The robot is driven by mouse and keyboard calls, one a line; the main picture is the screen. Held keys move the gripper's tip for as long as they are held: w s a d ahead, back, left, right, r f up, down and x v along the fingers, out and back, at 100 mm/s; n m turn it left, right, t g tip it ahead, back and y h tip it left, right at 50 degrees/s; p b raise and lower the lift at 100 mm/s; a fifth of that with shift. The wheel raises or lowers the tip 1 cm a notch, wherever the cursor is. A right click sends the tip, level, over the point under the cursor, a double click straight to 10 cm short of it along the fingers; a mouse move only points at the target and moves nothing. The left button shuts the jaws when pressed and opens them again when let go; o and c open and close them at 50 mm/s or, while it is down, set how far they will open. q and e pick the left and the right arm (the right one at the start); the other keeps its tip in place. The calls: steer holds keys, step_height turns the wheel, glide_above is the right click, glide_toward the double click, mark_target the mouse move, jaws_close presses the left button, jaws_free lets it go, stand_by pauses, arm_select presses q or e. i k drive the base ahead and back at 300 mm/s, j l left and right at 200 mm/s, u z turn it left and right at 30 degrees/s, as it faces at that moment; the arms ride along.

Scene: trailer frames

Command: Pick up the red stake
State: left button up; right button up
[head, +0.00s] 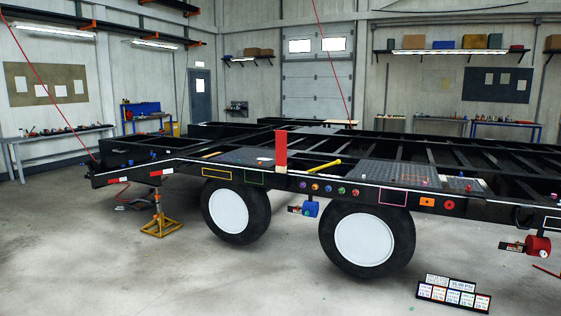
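The red stake (281,151) stands upright at the near side edge of the black trailer frame (300,180). It is a flat red post, taller than anything else on the deck near it. Its lower end meets the side rail, and I cannot tell whether it sits in a pocket. Neither of my grippers shows in the head view.
A yellow bar (323,166) lies on the deck right of the stake. Two wheels (364,243) stand below the rail. A yellow jack stand (160,217) is at the left, and a sign rack (453,294) is on the floor at front right. The front floor is mostly clear.

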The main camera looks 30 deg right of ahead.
mark_target(282, 136)
steer(key=i+l+z, duration=0.6)
steer(key=i+z, duration=0.15)
steer(key=i+l+z, duration=0.1)
steer(key=i+z, duration=0.25)
steer(key=i, duration=0.15)
steer(key=i+z, duration=0.15)
steer(key=i, duration=1.75)
